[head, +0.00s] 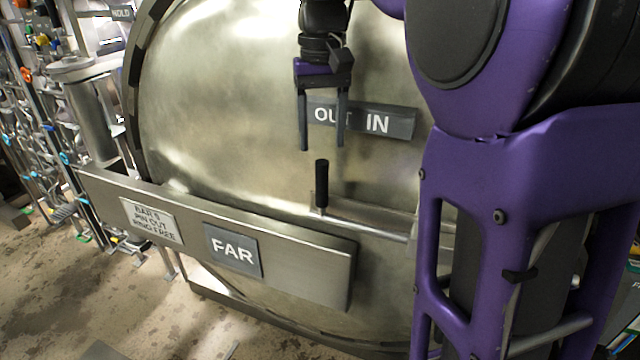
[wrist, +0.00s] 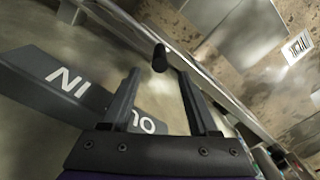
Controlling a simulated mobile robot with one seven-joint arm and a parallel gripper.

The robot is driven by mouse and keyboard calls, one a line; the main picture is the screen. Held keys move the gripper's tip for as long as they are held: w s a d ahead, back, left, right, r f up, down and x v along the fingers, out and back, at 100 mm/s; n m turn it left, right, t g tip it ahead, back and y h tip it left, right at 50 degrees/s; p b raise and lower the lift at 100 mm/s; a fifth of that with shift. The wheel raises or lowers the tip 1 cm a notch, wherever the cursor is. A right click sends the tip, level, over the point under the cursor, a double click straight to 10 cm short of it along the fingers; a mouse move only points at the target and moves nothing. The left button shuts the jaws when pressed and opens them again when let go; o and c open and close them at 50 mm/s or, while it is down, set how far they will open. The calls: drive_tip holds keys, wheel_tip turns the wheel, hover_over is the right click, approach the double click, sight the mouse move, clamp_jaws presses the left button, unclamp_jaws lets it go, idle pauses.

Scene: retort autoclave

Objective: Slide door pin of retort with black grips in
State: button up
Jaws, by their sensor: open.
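The retort door (head: 230,100) is a large domed metal face in the head view. A door pin (head: 365,228), a pale metal rod, lies across its lower part, with an upright black grip (head: 321,184) at its left end. The grip also shows in the wrist view (wrist: 160,58), ahead of and between the fingers. My gripper (head: 322,149) points down above the grip, open and empty, and appears apart from it. It shows in the wrist view too (wrist: 158,90). The pin's right part is hidden behind my purple arm.
An OUT/IN plate (head: 402,123) is on the door behind my fingers. A metal bar (head: 300,260) with a FAR plate (head: 232,251) and a notice plate (head: 151,220) crosses in front of the door. Pipes and valves (head: 50,130) stand at left.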

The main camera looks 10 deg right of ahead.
sight(322, 182)
wheel_tip(322, 182, down, 10)
drive_tip(key=shift+f+b, duration=0.1)
drive_tip(key=shift+b, duration=0.6)
clamp_jaws()
idle(1.0)
